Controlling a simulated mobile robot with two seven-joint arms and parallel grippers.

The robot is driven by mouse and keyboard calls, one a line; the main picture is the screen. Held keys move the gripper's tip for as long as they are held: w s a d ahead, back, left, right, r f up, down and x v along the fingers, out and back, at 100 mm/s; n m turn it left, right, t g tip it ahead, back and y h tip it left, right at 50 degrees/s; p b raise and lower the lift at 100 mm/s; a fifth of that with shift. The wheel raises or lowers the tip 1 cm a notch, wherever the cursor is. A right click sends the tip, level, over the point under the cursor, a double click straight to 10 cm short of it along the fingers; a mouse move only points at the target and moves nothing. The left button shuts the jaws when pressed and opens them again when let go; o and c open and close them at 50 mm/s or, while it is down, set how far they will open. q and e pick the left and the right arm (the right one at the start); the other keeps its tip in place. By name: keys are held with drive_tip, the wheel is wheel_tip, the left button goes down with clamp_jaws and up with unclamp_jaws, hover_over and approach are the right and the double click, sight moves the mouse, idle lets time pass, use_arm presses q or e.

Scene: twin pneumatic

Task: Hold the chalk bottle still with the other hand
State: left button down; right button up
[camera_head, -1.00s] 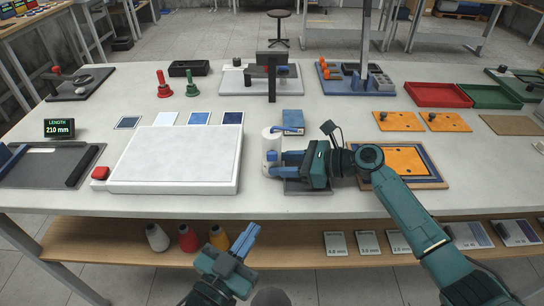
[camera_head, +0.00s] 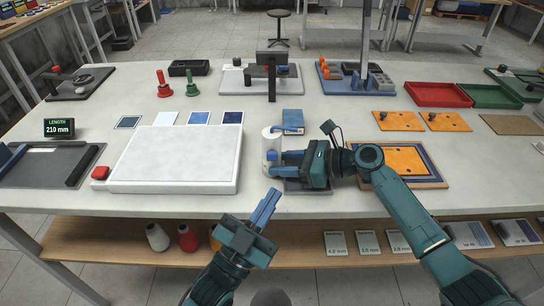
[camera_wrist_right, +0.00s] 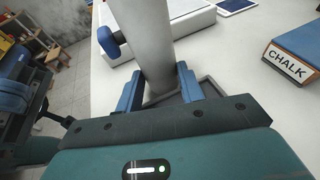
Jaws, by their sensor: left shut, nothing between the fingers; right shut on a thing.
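The chalk bottle, a white upright cylinder (camera_head: 271,140), stands near the front middle of the table. It also shows in the right wrist view (camera_wrist_right: 150,40), with a small blue knob-like part at its side. My right gripper (camera_head: 280,163) is shut on the bottle from the right; its blue fingers (camera_wrist_right: 160,90) lie on both sides of the lower body. My left gripper (camera_head: 264,207) is shut and empty, in front of the table's front edge, below and apart from the bottle. The bottle's base is partly hidden by the right gripper.
A dark plate (camera_head: 308,188) lies beneath the right gripper. A white slab (camera_head: 175,160) with a red button (camera_head: 101,172) is left of the bottle. A blue-topped block (camera_head: 293,117), labelled CHALK in the wrist view (camera_wrist_right: 290,62), stands behind it. Thread cones (camera_head: 157,237) sit on the shelf below.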

use_arm(q)
approach(276, 155)
drive_tip(key=shift+w+d+r, duration=0.7)
drive_tip(key=shift+d+r, duration=0.05)
drive_tip(key=shift+d, duration=0.2)
drive_tip(key=shift+w+d+r, duration=0.7)
drive_tip(key=shift+d+r, duration=0.05)
drive_tip(key=shift+d, duration=0.15)
idle(0.5)
drive_tip(key=shift+w, duration=0.4)
drive_tip(key=shift+w, duration=0.55)
use_arm(e)
drive_tip(key=shift+s, duration=0.1)
idle(0.8)
use_arm(q)
drive_tip(key=shift+s+f, duration=0.1)
drive_tip(key=shift+s, duration=0.8)
drive_tip(key=shift+s, duration=2.5)
